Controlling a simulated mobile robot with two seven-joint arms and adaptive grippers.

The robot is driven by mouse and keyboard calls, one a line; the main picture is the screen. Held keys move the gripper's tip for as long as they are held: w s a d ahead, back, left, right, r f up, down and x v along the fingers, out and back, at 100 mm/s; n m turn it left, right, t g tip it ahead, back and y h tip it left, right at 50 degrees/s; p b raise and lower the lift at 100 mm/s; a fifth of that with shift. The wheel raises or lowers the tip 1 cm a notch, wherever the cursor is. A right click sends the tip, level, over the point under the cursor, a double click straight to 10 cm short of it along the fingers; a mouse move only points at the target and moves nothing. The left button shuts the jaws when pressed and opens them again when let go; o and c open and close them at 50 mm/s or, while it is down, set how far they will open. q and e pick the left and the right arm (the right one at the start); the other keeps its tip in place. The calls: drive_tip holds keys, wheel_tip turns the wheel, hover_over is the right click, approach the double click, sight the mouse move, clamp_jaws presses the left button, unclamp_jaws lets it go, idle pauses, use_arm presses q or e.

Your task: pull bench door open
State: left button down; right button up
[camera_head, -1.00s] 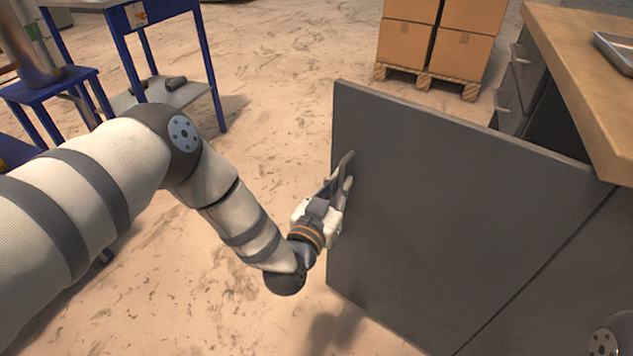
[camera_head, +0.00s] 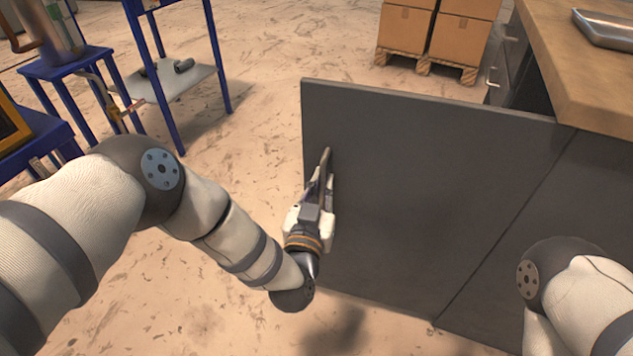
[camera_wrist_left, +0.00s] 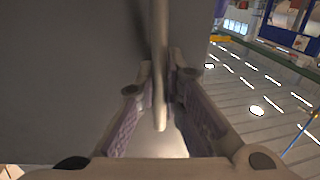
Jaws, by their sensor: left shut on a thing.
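The grey bench door (camera_head: 420,200) stands swung out from the wooden-topped bench, its free edge toward the left in the head view. My left gripper (camera_head: 323,180) is at the door's left part, shut on the door handle (camera_head: 325,162). In the left wrist view the handle (camera_wrist_left: 160,75) is a pale vertical bar between the two fingers, and the door's grey face (camera_wrist_left: 60,80) fills the left side. Part of the handle is hidden by the fingers. My right arm shows at the lower right, but its gripper is outside the picture.
The bench (camera_head: 590,90) carries a metal tray (camera_head: 605,28) and has drawers behind the door. Boxes on a pallet (camera_head: 430,62) stand at the back. Blue tables (camera_head: 75,65) stand at the left. The floor left of the door is clear.

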use_arm(q)
drive_tip(key=c, duration=1.7)
unclamp_jaws()
drive_tip(key=s, duration=0.4)
drive_tip(key=s+a, duration=0.1)
drive_tip(key=s, duration=0.7)
drive_tip(key=shift+a, duration=0.3)
